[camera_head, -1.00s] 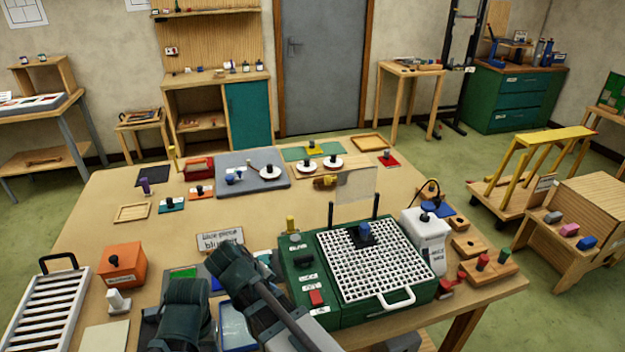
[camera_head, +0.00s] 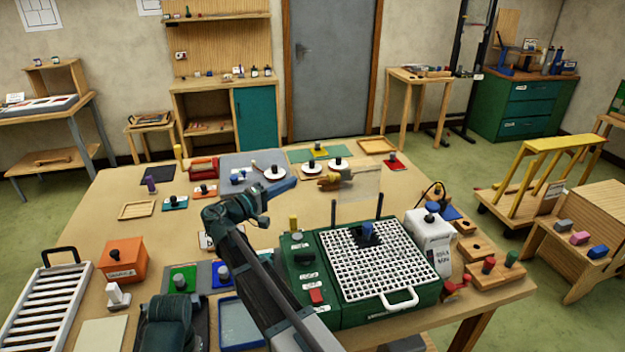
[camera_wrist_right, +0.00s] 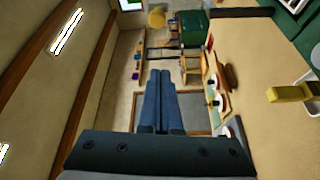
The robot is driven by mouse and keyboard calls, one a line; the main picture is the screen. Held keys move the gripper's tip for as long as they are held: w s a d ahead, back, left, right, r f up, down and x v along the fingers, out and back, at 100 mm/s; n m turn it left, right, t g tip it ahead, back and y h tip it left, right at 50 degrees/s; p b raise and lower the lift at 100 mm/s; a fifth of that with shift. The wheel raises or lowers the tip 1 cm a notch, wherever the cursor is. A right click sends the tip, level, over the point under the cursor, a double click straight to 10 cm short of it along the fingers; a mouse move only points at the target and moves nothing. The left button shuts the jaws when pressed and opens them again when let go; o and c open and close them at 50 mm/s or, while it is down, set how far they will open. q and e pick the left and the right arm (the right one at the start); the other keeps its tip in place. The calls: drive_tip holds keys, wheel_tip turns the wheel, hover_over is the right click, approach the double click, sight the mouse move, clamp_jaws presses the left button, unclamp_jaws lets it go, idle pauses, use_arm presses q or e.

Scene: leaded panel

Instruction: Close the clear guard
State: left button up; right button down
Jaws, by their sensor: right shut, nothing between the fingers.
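The clear guard (camera_head: 354,186) is a see-through panel standing raised at the back of the green machine (camera_head: 378,320), above two dark posts. The machine's white grid bed (camera_head: 391,270) lies uncovered, with a blue-topped dark piece (camera_head: 368,236) on it. My right gripper (camera_head: 284,187) is shut and empty, its blue fingers pointing right, over the table to the left of the guard and apart from it. Its closed fingers (camera_wrist_right: 158,100) also show in the right wrist view. I cannot make out the guard there. My left gripper is out of view.
A yellow knob (camera_head: 293,222) stands on the machine's left side. A white bottle (camera_head: 431,240) stands close to its right. A blue-grey mat (camera_head: 240,170) with small parts lies behind my right gripper. An orange box (camera_head: 122,260) is at the left.

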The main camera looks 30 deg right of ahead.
drive_tip(key=w+r+p+x, duration=0.1)
drive_tip(key=x, duration=1)
drive_tip(key=shift+s+a+f+b, duration=0.15)
drive_tip(key=shift+s+a, duration=0.05)
drive_tip(key=shift+s, duration=0.6)
drive_tip(key=shift+s+a+f+b, duration=0.15)
drive_tip(key=shift+s+a, duration=0.1)
drive_tip(key=shift+s, duration=0.5)
drive_tip(key=shift+s+a+f+b, duration=0.15)
drive_tip(key=shift+s+a, duration=0.05)
drive_tip(key=shift+s, duration=0.6)
drive_tip(key=shift+s, duration=0.1)
drive_tip(key=shift+s+a+m+h+b, duration=0.1)
drive_tip(key=shift+s+m+h+b, duration=0.1)
drive_tip(key=shift+m+h+b, duration=0.15)
